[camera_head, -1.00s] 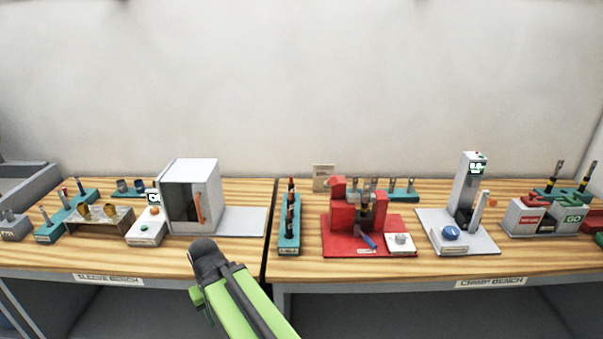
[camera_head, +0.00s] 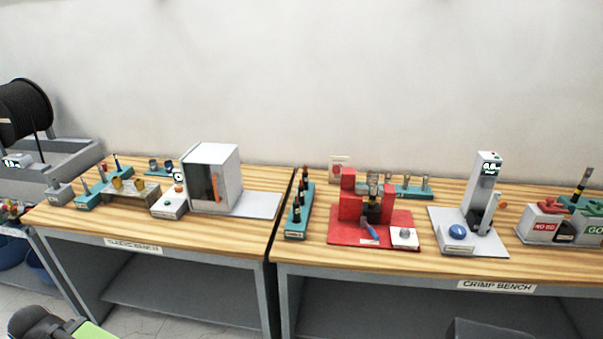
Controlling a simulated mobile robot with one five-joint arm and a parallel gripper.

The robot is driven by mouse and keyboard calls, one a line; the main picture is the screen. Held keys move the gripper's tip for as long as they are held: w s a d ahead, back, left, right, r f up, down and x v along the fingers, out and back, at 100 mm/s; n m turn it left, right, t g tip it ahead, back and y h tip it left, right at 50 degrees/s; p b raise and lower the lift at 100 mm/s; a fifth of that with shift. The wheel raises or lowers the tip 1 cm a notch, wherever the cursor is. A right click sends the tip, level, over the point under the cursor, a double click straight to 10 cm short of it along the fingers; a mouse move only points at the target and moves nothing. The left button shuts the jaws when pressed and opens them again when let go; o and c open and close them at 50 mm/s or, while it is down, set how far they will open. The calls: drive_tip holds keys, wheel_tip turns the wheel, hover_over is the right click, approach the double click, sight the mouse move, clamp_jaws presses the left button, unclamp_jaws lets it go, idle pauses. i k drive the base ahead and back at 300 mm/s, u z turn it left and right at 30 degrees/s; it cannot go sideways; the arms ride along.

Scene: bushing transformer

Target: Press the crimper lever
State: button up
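The red crimper (camera_head: 350,207) stands on a red base plate (camera_head: 345,232) on the crimp bench. A blue lever (camera_head: 369,229) slants down at its front. A dark upright piece with a metal top (camera_head: 373,203) sits in the crimper. A white block with a grey knob (camera_head: 405,235) is at the plate's front right corner. My arm shows at the bottom left, well away from the crimper and below the bench top. The fingertips of my gripper are not visible.
A grey press with a blue button (camera_head: 458,232) stands right of the crimper. A teal rack (camera_head: 297,232) stands to its left. The sleeve bench (camera_head: 225,225) with a grey oven-like box (camera_head: 225,155) is further left. NO GO and GO bins (camera_head: 545,222) are at the right.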

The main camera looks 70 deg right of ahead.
sight(337, 171)
drive_tip(key=u, duration=0.15)
drive_tip(key=k, duration=1.8)
drive_tip(key=z, duration=1.8)
drive_tip(key=i, duration=1)
drive_tip(key=u, duration=1.25)
drive_tip(key=k, duration=0.2)
drive_tip(key=u, duration=0.8)
